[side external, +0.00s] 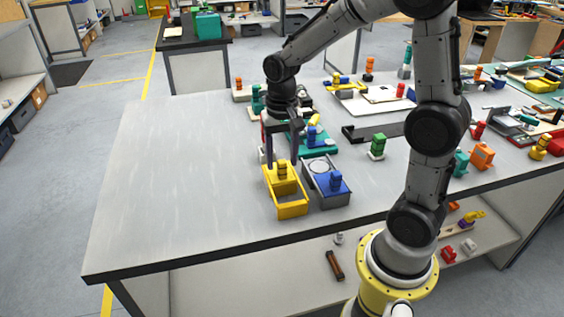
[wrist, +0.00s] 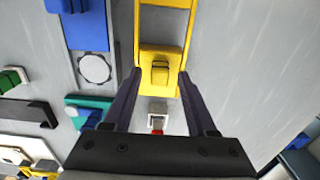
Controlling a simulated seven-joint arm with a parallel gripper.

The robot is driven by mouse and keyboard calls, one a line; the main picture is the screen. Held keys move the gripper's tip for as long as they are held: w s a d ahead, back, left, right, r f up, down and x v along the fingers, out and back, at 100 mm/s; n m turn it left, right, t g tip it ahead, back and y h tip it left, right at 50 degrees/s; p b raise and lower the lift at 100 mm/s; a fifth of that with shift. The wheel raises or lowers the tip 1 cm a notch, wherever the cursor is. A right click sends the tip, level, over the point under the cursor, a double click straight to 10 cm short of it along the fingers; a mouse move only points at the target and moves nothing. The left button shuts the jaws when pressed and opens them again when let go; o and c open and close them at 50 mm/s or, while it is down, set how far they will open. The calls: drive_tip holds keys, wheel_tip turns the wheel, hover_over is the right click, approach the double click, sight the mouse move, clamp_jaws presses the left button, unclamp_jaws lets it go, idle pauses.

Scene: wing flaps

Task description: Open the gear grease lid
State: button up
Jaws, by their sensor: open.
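A yellow box (side external: 291,211) stands on the table, with a yellow lid (wrist: 160,88) bearing a raised yellow knob (side external: 282,168). The lid covers one end of the box; the other end looks open. My gripper (side external: 282,161) points down over the lid end. In the wrist view the open fingers (wrist: 160,74) lie on either side of the lid and knob, with gaps. Beside it is a grey box (side external: 311,176) with a blue lid (side external: 334,188) and blue knob. A round outline shows on its uncovered part. I cannot read which one is gear grease.
A teal tray (side external: 324,146) with a blue part sits just behind the grey box. A green knobbed piece (side external: 377,147) and a dark bracket (side external: 365,133) lie to the right. Many parts crowd the right side. The left of the table (side external: 180,180) is clear.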

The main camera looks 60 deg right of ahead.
drive_tip(key=shift+f, duration=0.85)
clamp_jaws()
drive_tip(key=shift+r, duration=0.1)
idle(0.8)
